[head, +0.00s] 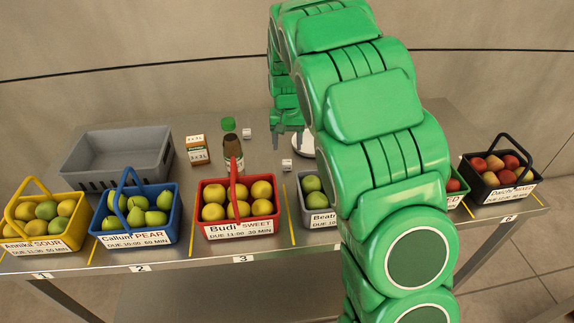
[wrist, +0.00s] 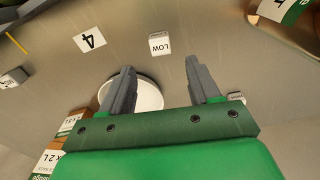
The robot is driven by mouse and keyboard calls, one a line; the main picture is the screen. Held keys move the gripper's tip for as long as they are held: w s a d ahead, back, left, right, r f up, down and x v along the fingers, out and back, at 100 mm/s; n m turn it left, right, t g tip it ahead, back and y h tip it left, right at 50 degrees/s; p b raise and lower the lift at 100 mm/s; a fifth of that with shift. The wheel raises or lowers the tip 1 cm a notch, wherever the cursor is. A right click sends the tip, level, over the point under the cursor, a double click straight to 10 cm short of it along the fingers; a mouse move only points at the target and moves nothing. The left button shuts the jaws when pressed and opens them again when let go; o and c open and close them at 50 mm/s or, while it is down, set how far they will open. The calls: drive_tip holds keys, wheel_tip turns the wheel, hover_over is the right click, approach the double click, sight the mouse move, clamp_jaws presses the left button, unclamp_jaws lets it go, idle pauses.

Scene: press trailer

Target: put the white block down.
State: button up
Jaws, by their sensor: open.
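A white block marked LOW (wrist: 160,44) stands on the metal table just beyond my fingertips in the wrist view. Nothing is between my gripper's fingers (wrist: 167,80); they are spread open and apart from the block. In the head view my gripper (head: 287,141) hangs low over the middle of the table, partly behind my arm. One small white block (head: 287,164) sits in front of it, and another (head: 247,133) sits to its left. I cannot tell for certain which of these is the LOW block.
A white round disc (wrist: 150,95) lies on the table under my fingers. A brown bottle (head: 233,153), a green lid (head: 228,124) and a carton (head: 197,150) stand left. Fruit baskets, including the red one (head: 238,233), line the front edge. A grey crate (head: 82,184) is back left.

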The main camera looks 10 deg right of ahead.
sight(287, 162)
drive_tip(key=shift+s+a+t, duration=0.35)
drive_tip(key=shift+s+t, duration=0.45)
drive_tip(key=shift+t, duration=0.1)
drive_tip(key=shift+w+d+f+t+h, duration=0.1)
drive_tip(key=shift+f+t, duration=0.25)
drive_tip(key=shift+f, duration=0.8)
drive_tip(key=shift+w+d+f+t+h, duration=0.15)
drive_tip(key=shift+f+t, duration=0.25)
drive_tip(key=shift+f, duration=0.8)
drive_tip(key=shift+w+f+t+h, duration=0.1)
drive_tip(key=shift+f+t, duration=0.25)
drive_tip(key=shift+f, duration=0.8)
clamp_jaws()
